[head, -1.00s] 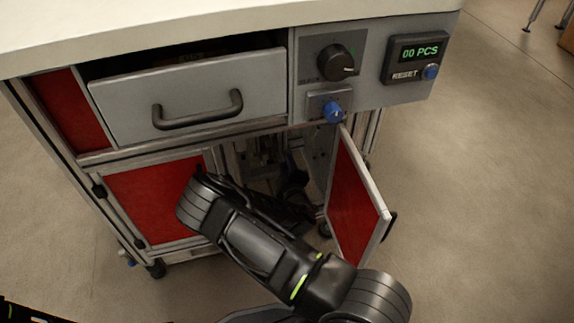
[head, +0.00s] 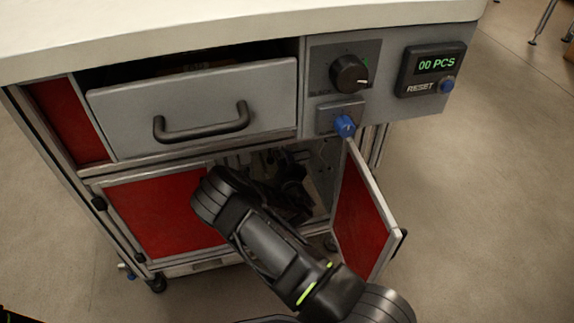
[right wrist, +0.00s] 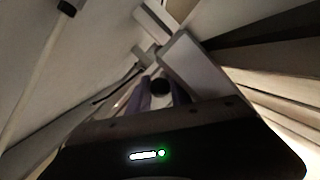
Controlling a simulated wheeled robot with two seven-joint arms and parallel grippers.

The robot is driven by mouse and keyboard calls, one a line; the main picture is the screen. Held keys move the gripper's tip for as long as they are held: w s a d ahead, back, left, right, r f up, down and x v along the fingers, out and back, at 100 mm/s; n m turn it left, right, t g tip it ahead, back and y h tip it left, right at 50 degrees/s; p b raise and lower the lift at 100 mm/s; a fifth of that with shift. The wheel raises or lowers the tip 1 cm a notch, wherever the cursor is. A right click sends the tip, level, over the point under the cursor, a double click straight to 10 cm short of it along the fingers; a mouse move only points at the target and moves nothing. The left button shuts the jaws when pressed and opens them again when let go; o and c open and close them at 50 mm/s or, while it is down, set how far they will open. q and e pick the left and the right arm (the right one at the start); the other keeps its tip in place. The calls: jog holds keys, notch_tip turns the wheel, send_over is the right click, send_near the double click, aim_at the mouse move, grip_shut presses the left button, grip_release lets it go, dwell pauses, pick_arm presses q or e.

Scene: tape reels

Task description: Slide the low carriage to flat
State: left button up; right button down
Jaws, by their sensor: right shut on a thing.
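My right arm reaches into the open lower compartment of the cabinet. My right gripper is hidden in the dark there in the head view. In the right wrist view my right gripper (right wrist: 160,95) shows its two purplish fingers closed around a small round black knob (right wrist: 160,87). Beyond it a light grey block (right wrist: 192,66) and pale rails run across the view. I cannot tell for sure which part is the low carriage or how it is tilted. My left gripper is not in view.
The red door (head: 362,215) stands open to the right of my arm. A half-open grey drawer (head: 195,105) is above, with a black knob (head: 349,73), a blue key switch (head: 344,126) and a counter reading 00 PCS (head: 436,65) beside it.

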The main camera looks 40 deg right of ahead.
jog(key=shift+w+r, duration=0.1)
jog(key=c, duration=1.2)
grip_release()
jog(key=shift+o, duration=0.2)
jog(key=p+v, duration=0.3)
jog(key=v, duration=0.3)
jog(key=shift+s+a+r, duration=0.1)
jog(key=shift+s+a, duration=0.05)
jog(key=shift+s, duration=0.2)
jog(key=shift+s+a, duration=0.3)
jog(key=shift+s, duration=0.15)
